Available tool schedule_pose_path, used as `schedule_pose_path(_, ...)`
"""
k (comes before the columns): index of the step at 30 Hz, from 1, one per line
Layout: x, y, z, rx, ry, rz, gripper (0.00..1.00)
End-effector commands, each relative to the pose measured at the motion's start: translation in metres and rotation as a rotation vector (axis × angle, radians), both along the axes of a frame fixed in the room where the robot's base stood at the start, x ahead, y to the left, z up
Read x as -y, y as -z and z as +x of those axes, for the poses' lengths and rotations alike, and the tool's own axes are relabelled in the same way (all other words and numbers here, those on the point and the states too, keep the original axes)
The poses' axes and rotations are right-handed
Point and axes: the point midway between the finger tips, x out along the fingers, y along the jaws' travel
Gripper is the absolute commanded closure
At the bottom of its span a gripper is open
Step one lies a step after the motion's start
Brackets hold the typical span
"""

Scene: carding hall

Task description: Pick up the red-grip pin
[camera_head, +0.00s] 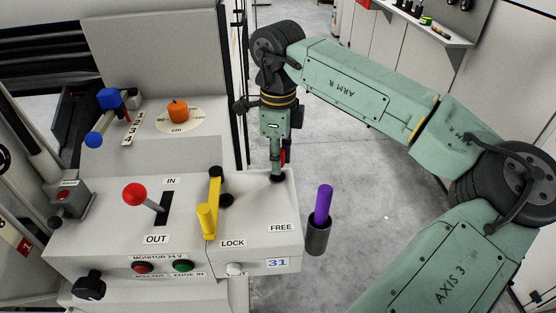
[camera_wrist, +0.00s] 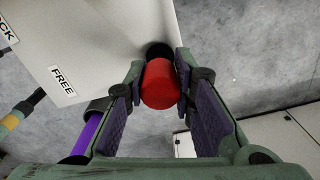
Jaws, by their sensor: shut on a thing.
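The red-grip pin (camera_wrist: 159,84) shows in the wrist view as a red cylinder between the two finger pads, with a dark round part just behind it at the panel edge. My gripper (camera_wrist: 160,92) is shut on the red grip. In the head view my gripper (camera_head: 279,165) points down over the right part of the grey console top, and a bit of the red grip (camera_head: 284,157) shows beside it. The pin's lower end is hidden, so I cannot tell if it sits in its hole.
A purple-handled pin (camera_head: 324,203) stands in a dark holder (camera_head: 318,238) right of the console (camera_head: 262,205). A yellow lever (camera_head: 208,220) and a red-knobbed lever (camera_head: 135,194) rise from the console to the left. Grey floor lies open to the right.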

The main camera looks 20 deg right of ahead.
Motion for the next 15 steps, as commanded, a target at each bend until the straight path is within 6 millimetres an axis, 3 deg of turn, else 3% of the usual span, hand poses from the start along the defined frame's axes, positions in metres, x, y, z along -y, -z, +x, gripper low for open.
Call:
schedule_pose_path(5, 0.000, -0.009, 0.001, 0.003, 0.001, -0.001, 1.00)
schedule_pose_path(15, 0.000, -0.073, 0.001, 0.003, 0.001, -0.002, 1.00)
